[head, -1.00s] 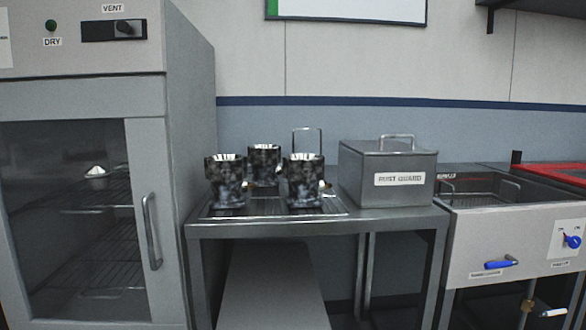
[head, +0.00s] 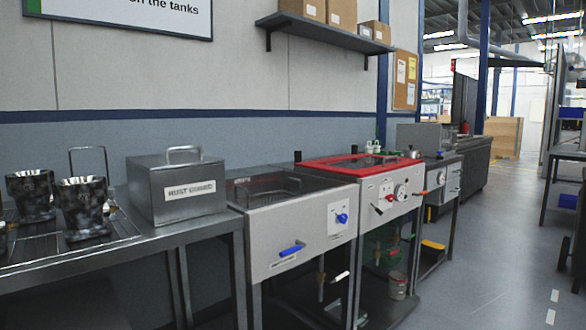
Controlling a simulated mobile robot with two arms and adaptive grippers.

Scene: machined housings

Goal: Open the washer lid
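I see no unit that I can surely call the washer. A tank with a red-rimmed top (head: 345,165) stands right of centre, with a red handle, dials and knobs on its light front. Left of it is an open-topped rinse tank (head: 290,218) with a blue lever and a blue knob; a wire basket shows inside it. Further right, beyond the red-rimmed tank, another metal unit (head: 443,172) has dials and an orange-red handle on its front. Neither of my grippers is in view.
A metal table (head: 160,238) at left bears a lidded box labelled RUST GUARD (head: 176,185) and dark mottled housings (head: 82,207) on a rack. A shelf (head: 325,35) with cardboard boxes hangs above. The floor (head: 490,270) at right is open.

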